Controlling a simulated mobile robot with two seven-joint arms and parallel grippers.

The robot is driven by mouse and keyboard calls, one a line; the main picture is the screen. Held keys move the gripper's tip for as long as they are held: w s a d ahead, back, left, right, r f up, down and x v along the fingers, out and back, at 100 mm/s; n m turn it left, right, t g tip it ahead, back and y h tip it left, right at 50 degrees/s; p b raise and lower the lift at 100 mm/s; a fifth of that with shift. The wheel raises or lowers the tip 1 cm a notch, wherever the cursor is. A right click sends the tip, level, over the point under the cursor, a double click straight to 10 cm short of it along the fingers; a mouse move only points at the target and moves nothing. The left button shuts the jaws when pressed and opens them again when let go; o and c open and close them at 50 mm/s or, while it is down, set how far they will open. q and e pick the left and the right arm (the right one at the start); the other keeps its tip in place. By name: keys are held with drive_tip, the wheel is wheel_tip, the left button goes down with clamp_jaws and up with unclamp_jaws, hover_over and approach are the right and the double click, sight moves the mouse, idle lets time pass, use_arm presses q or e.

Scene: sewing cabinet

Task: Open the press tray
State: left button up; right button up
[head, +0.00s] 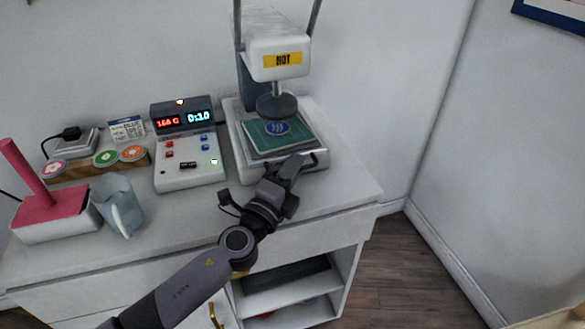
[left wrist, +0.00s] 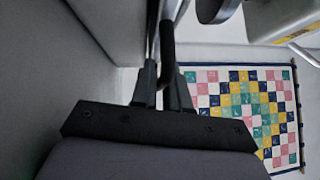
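The white heat press (head: 262,45) with a yellow HOT label stands at the back of the cabinet top. Its dark round press head (head: 277,105) is above a green pad with a blue emblem (head: 279,130). The pad lies on the pale press tray (head: 240,160), which looks pushed in under the head. My left gripper (head: 296,163) is at the tray's front, covering part of its handle (head: 320,157). In the left wrist view its fingers (left wrist: 163,85) are close together on either side of a dark bar, seemingly the handle. My right gripper is out of view.
A control box (head: 188,172) with lit displays stands left of the press. Further left are a jug (head: 118,207), a pink-topped block with an upright post (head: 52,212) and a wooden strip with round badges (head: 108,158). Walls stand behind and right.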

use_arm(q)
drive_tip(key=shift+s, duration=0.1)
clamp_jaws()
drive_tip(key=s+d, duration=0.2)
drive_tip(key=s, duration=0.5)
drive_tip(key=s+d, duration=0.2)
drive_tip(key=s, duration=0.5)
drive_tip(key=shift+d, duration=0.3)
drive_tip(key=shift+s, duration=0.1)
drive_tip(key=o, duration=0.6)
unclamp_jaws()
